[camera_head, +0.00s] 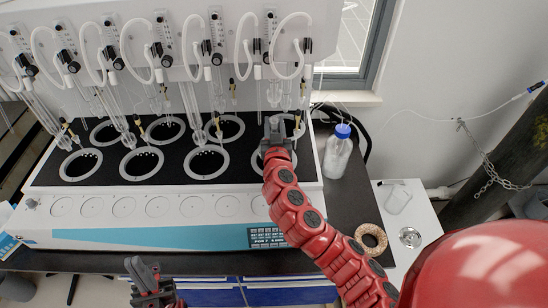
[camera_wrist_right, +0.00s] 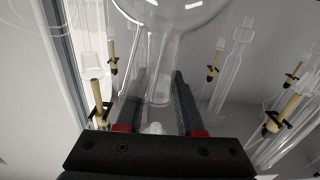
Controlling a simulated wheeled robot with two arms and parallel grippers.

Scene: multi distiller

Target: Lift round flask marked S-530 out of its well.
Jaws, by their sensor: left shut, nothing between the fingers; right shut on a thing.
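In the right wrist view a clear round glass flask (camera_wrist_right: 175,14) shows its bulb at the top and its neck (camera_wrist_right: 161,75) between my right gripper's fingers (camera_wrist_right: 154,85). No marking on it is readable. In the head view my right gripper (camera_head: 275,133) is over the right end of the distiller, above the front-right well ring (camera_head: 257,168), which the arm partly covers. The flask cannot be made out there, nor whether it is clear of its well. My left gripper (camera_head: 148,278) is shut and empty, low in front of the distiller.
The black distiller top has several other ringed wells (camera_head: 206,162). Glass tubes and white hoses (camera_head: 243,45) hang from the rear panel. A blue-capped bottle (camera_head: 338,150) stands right of the distiller, with a cork ring (camera_head: 371,240) and a small glass dish (camera_head: 410,237) further right.

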